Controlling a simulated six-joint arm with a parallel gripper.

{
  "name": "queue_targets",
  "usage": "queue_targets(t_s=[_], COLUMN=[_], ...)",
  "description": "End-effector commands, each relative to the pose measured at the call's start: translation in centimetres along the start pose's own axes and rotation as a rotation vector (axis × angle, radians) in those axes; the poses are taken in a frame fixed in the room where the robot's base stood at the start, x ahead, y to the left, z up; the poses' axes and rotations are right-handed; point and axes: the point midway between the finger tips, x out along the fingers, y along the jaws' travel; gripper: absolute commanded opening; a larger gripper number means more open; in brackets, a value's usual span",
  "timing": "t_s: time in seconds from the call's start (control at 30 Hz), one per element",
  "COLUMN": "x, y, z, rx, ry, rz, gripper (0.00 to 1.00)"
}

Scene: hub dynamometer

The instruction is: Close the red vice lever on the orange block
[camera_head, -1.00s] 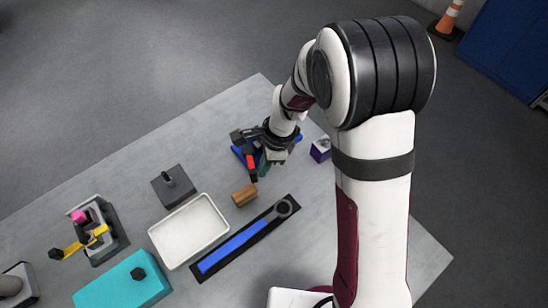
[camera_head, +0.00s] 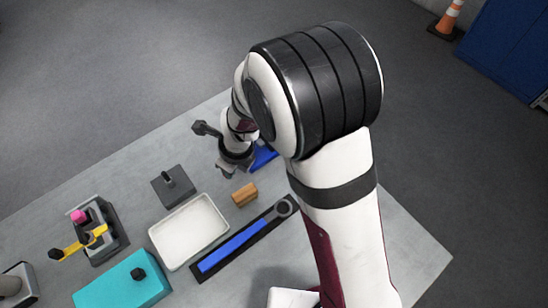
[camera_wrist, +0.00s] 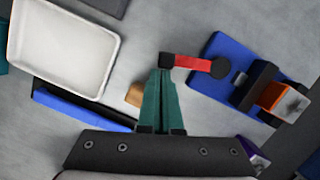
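The red vice lever (camera_wrist: 195,63) shows in the wrist view, with a black grip (camera_wrist: 167,60) at its left end and a round dark pivot at its right. In the head view my gripper (camera_head: 226,166) is left of the blue base (camera_head: 264,156); my arm hides most of the vice.
A brown block (camera_head: 245,194), a white tray (camera_head: 188,232) and a black holder with a blue bar (camera_head: 232,250) are close by. A grey block with a knob (camera_head: 173,186), a yellow-levered clamp (camera_head: 90,240) and a teal box (camera_head: 122,282) stand further left.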

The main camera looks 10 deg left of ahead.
Motion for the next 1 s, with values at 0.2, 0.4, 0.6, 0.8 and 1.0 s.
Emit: queue_targets(t_s=[0.2, 0.4, 0.6, 0.8, 1.0], x=[0.17, 0.24, 0.26, 0.26, 0.1], y=[0.13, 0.15, 0.15, 0.15, 0.27], z=[0.81, 1.14, 1.22, 1.23, 0.65], rx=[-0.003, -0.002, -0.002, -0.002, -0.003], ry=[-0.001, -0.001, -0.001, -0.002, -0.001], rz=[-0.001, 0.0, 0.0, -0.001, 0.0], gripper=[0.0, 0.0, 0.0, 0.0, 0.0])
